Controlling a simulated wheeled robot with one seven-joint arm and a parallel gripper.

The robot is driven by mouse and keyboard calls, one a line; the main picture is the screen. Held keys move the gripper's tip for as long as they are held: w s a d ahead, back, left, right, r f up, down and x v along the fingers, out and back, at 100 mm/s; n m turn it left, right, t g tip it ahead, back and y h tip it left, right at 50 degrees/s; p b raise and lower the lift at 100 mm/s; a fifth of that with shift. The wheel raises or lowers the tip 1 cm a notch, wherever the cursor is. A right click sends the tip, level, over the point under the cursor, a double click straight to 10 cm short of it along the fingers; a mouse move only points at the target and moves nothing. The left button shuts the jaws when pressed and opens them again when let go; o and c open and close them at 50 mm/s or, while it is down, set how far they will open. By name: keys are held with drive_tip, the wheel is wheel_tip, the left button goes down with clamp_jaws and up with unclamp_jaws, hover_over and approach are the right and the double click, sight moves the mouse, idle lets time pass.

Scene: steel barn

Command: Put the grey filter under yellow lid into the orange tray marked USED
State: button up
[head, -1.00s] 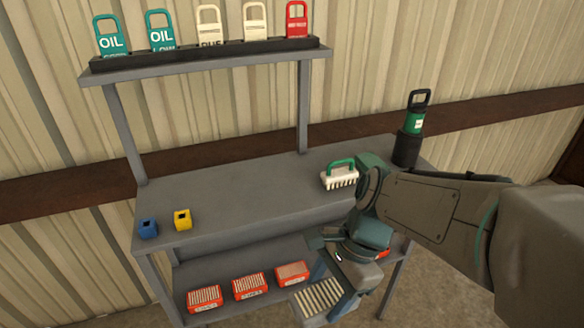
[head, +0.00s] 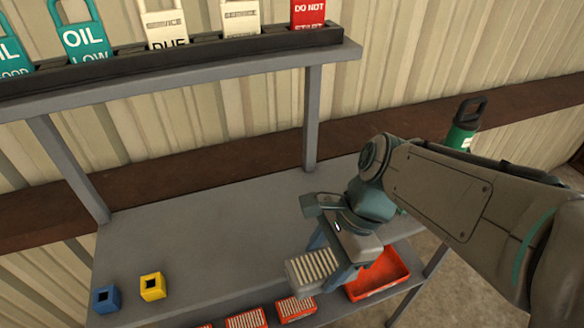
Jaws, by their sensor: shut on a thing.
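My gripper (head: 330,262) is shut on a grey, pleated filter (head: 309,266) and holds it tilted, in front of the bench's front edge in the picture. The gripper's palm hides part of the filter. An open, empty-looking orange tray (head: 384,272) is on the lower shelf, right of and behind the gripper in the picture; the gripper covers its left part, and no USED mark is readable. A small yellow block with a dark square hole (head: 152,287) stands at the left of the bench top. I cannot tell whether it is the yellow lid.
A blue block (head: 105,298) stands beside the yellow one. Orange trays holding pleated pieces (head: 297,307) line the lower shelf. A rack of tags (head: 170,65) hangs above the grey bench (head: 200,235). A green and black canister (head: 462,135) stands behind my arm. The bench's middle is clear.

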drive_tip(key=w+a, duration=0.1)
drive_tip(key=w, duration=0.4)
drive_tip(key=w+a+b, duration=0.1)
drive_tip(key=w+a, duration=0.1)
drive_tip(key=w, duration=0.4)
drive_tip(key=w+a, duration=0.1)
drive_tip(key=w, duration=0.4)
drive_tip(key=shift+w+a+b, duration=0.35)
drive_tip(key=shift+a, duration=0.05)
wheel_tip(320, 180, down, 4)
drive_tip(key=b, duration=0.3)
drive_tip(key=shift+w+r+b, duration=0.15)
drive_tip(key=shift+r+b, duration=0.05)
drive_tip(key=shift+b, duration=0.2)
drive_tip(key=shift+f, duration=0.2)
drive_tip(key=o, duration=1)
drive_tip(key=shift+r, duration=0.1)
